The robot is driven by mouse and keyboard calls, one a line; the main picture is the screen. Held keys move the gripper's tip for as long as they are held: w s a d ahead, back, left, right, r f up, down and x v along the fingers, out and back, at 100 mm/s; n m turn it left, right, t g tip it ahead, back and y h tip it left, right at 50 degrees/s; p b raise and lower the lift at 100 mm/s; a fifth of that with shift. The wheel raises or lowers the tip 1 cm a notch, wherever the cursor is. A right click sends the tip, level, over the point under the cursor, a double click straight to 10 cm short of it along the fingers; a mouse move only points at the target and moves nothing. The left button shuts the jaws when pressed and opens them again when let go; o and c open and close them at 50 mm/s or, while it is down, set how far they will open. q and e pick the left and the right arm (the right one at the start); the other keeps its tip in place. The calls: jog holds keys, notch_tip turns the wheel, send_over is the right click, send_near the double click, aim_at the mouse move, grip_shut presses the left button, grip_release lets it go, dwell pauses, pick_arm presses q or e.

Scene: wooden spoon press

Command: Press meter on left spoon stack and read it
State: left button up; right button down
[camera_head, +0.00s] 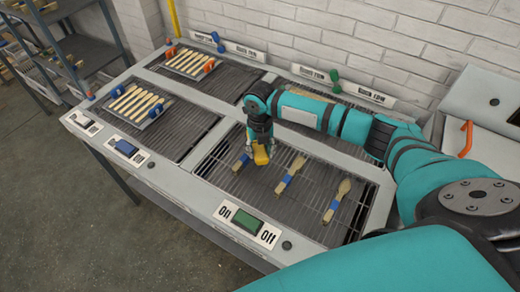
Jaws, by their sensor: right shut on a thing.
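My right gripper (259,139) points down over the front right grill and is shut on a small yellow meter (261,155). The left spoon stack (241,162), pale wood with a blue band, lies on that grill just left of and below the meter. The meter and gripper partly hide it. I cannot tell whether the meter touches the wood. The middle spoon stack (290,174) and the right spoon stack (337,200) lie to the right, apart from the meter. The meter's reading is too small to see. My left gripper is out of view.
The front right grill (310,220) has bare bars between the stacks. More spoons lie on a left rack (137,103) and a back rack (190,62). A green On/Off switch (248,221) is on the front edge. A brick wall stands behind.

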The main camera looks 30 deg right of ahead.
jog(key=shift+f, duration=0.4)
dwell(0.8)
dwell(1.7)
notch_tip(320, 180, up, 7)
jog(key=p, duration=0.7)
jog(key=shift+r, duration=0.1)
dwell(1.1)
